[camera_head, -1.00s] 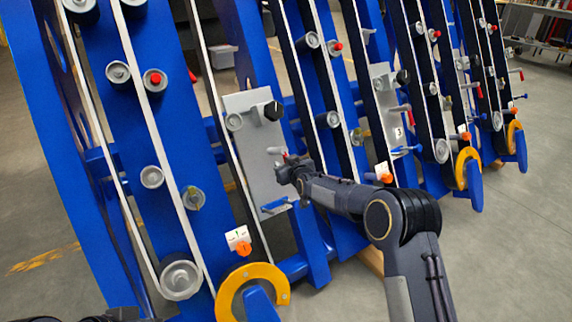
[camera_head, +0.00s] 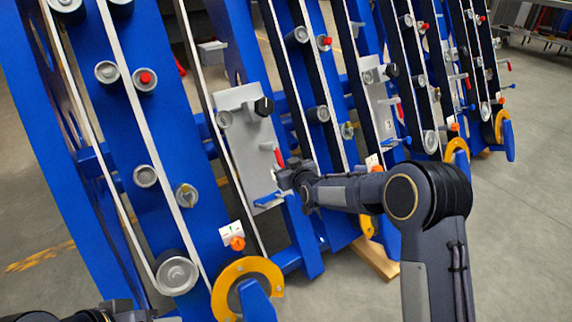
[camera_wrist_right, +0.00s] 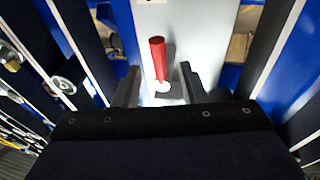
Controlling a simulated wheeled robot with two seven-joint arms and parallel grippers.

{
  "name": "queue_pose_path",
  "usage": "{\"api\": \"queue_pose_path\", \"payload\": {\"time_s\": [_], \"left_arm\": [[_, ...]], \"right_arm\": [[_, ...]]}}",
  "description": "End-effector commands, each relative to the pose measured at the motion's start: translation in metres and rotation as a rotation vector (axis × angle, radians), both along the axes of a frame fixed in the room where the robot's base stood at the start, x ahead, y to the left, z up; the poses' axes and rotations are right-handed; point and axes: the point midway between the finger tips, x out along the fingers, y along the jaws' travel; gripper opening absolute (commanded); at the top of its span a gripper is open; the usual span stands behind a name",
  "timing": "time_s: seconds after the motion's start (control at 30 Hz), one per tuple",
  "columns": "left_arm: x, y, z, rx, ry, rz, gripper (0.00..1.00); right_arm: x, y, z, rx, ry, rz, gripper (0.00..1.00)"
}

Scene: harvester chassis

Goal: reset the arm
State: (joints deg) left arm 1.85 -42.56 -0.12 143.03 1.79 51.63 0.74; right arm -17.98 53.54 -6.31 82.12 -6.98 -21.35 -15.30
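A red-handled lever (camera_head: 279,157) stands out from a light grey panel (camera_head: 243,140) on the blue frame. It also shows in the right wrist view (camera_wrist_right: 158,60), its white lower end beside a dark patch on the panel. My right gripper (camera_head: 287,178) is at the panel, just below the red handle. In the right wrist view its two fingers (camera_wrist_right: 161,85) are apart, one on each side of the lever's lower end, with gaps visible. My left gripper does not show; only dark parts of mine appear at the lower left.
A black knob (camera_head: 264,107) sits higher on the panel and a blue handle (camera_head: 268,199) lower down. Grey rollers and white belts flank the panel. A yellow curved guard (camera_head: 247,270) is below. Similar panels continue right; open floor (camera_head: 530,220) lies at the right.

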Motion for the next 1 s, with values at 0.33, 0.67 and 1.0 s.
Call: {"api": "queue_pose_path", "payload": {"time_s": [0.33,0.67,1.0], "left_arm": [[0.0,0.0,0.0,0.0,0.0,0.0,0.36],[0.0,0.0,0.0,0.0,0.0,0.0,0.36],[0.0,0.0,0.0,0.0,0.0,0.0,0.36]], "right_arm": [[-0.001,0.0,0.0,0.0,-0.001,0.0,0.38],[-0.034,-0.064,0.047,0.045,0.115,-0.071,0.38],[-0.21,-0.18,0.105,0.179,0.453,-0.206,0.38]]}}
